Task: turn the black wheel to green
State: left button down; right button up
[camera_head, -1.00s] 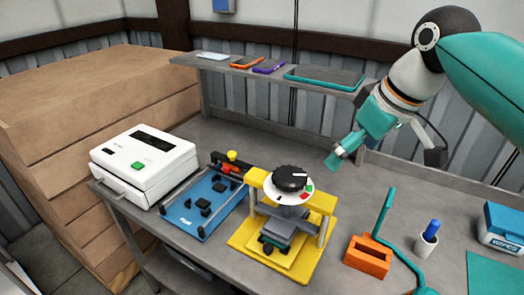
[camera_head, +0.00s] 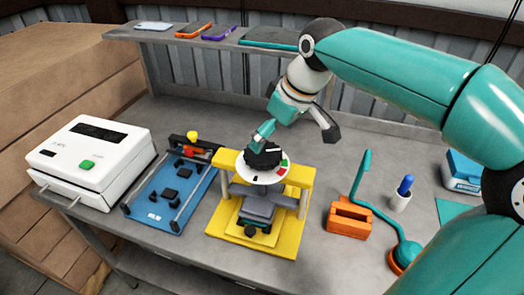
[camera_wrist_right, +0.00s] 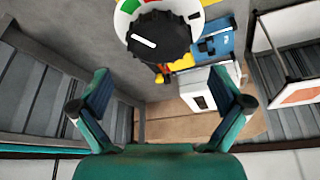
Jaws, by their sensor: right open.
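The black wheel (camera_head: 263,157) sits on a white round dial (camera_head: 252,177) with red and green patches, on top of a yellow press frame (camera_head: 305,174). In the right wrist view the ribbed wheel (camera_wrist_right: 160,40) is at top centre, with a white pointer line aimed left; the green patch (camera_wrist_right: 130,5) is at the dial's upper left. My right gripper (camera_head: 262,135) is just above and behind the wheel in the head view. In the wrist view the right gripper (camera_wrist_right: 162,100) has its fingers spread, with nothing between them. My left gripper is not in view.
A white box device (camera_head: 92,160) and a blue tray fixture (camera_head: 168,192) stand left. An orange block (camera_head: 348,218), a cup with a blue item (camera_head: 400,202) and a wipes box (camera_head: 462,172) stand right. A shelf (camera_head: 180,48) runs behind.

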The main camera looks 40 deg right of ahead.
aim_at(264, 152)
jog(key=x, duration=0.6)
jog(key=shift+f, duration=0.35)
jog(key=c, duration=0.9)
jog(key=shift+r, duration=0.1)
jog(key=o, duration=0.9)
jog(key=v, duration=1.1)
jog(key=shift+s+r, duration=0.2)
jog(key=shift+r, duration=0.15)
